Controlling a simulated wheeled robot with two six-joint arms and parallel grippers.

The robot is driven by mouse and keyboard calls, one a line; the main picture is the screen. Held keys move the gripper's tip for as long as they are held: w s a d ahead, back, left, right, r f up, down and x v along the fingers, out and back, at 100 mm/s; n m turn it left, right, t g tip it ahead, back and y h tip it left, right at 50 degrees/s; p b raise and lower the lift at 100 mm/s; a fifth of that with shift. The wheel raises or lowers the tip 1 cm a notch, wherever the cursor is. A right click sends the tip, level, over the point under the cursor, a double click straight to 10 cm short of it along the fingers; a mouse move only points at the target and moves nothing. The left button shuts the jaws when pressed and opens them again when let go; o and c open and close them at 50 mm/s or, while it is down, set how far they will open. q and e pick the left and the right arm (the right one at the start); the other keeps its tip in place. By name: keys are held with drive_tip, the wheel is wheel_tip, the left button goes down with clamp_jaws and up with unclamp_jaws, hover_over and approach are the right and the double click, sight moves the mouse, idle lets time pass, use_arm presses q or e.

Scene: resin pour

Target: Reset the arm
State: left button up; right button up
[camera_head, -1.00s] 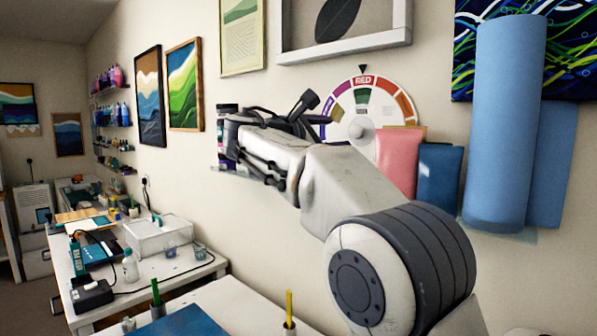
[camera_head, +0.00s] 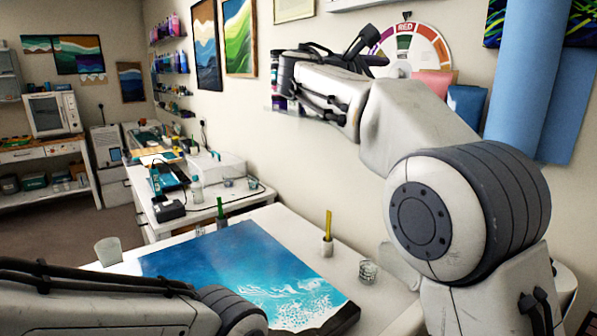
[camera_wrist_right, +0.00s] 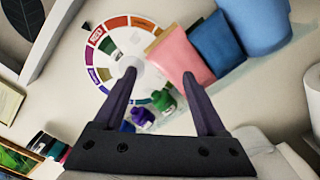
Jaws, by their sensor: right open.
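My right arm is raised in front of the wall in the head view, and its gripper (camera_head: 322,62) points away toward the wall. The right wrist view shows its two dark fingers (camera_wrist_right: 159,75) spread apart with nothing between them. Beyond them are a colour wheel (camera_wrist_right: 112,32), a purple bottle (camera_wrist_right: 143,116) and a green bottle (camera_wrist_right: 163,99), all apart from the fingers. My left arm (camera_head: 90,308) lies low across the bottom left of the head view. Its gripper is not visible.
A blue and white resin panel (camera_head: 235,262) lies on the white table below. A clear cup (camera_head: 108,251), a holder with a yellow stick (camera_head: 327,245) and a glass (camera_head: 368,271) stand around it. A blue roll (camera_head: 528,70) hangs at right.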

drive_tip(key=s+a+f+g+y, duration=0.1)
drive_tip(key=s+a+f+y, duration=0.25)
drive_tip(key=f, duration=0.45)
drive_tip(key=s+a+f+m+g+y, duration=0.1)
drive_tip(key=s+a+f+g+y, duration=0.15)
drive_tip(key=s+f, duration=0.4)
drive_tip(key=s+a+f+y, duration=0.3)
drive_tip(key=a+f+y, duration=0.1)
drive_tip(key=f, duration=0.6)
drive_tip(key=s+a+f+m+g+y, duration=0.1)
drive_tip(key=s+f+m+g, duration=0.1)
drive_tip(key=s+f, duration=0.4)
drive_tip(key=s+a+f+m+g+y, duration=0.1)
drive_tip(key=s+f, duration=0.5)
drive_tip(key=s, duration=0.6)
drive_tip(key=s+a+f+m+g+y, duration=0.1)
drive_tip(key=s+f+m+g+y, duration=0.2)
drive_tip(key=s, duration=0.7)
wheel_tip(320, 180, down, 4)
drive_tip(key=shift+r+m+g, duration=0.25)
drive_tip(key=shift+m+g, duration=0.5)
drive_tip(key=shift+m, duration=0.25)
drive_tip(key=shift+a, duration=0.1)
